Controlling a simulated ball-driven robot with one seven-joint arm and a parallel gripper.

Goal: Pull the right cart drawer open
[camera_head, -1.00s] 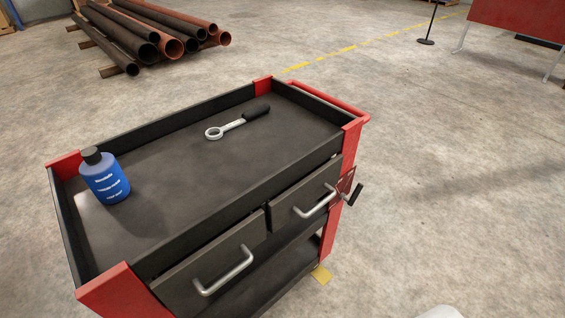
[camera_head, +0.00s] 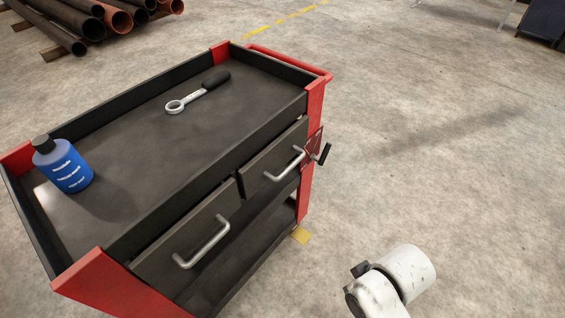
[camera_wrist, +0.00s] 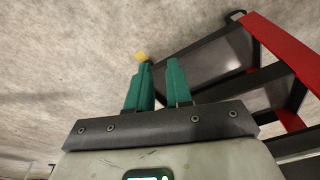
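The right cart drawer (camera_head: 262,172) is a dark front with a grey bar handle (camera_head: 287,164), on the cart's near side in the head view. It looks shut or nearly so. The left drawer (camera_head: 160,258) beside it has a similar handle (camera_head: 202,243). In the wrist view my gripper (camera_wrist: 159,64) shows two green fingers, parted by a narrow gap with nothing between them. The cart's dark shelves and red frame (camera_wrist: 278,48) lie beyond and to the right of the fingers. The fingers are out of the head view; only part of my white arm shows there, right of the cart.
On the cart's dark top (camera_head: 150,160) are a blue bottle (camera_head: 65,169) and a ring-headed wrench (camera_head: 196,93). A dark crank-like lever (camera_head: 321,154) sticks out at the cart's right corner. Pipes (camera_head: 85,22) lie at the back left.

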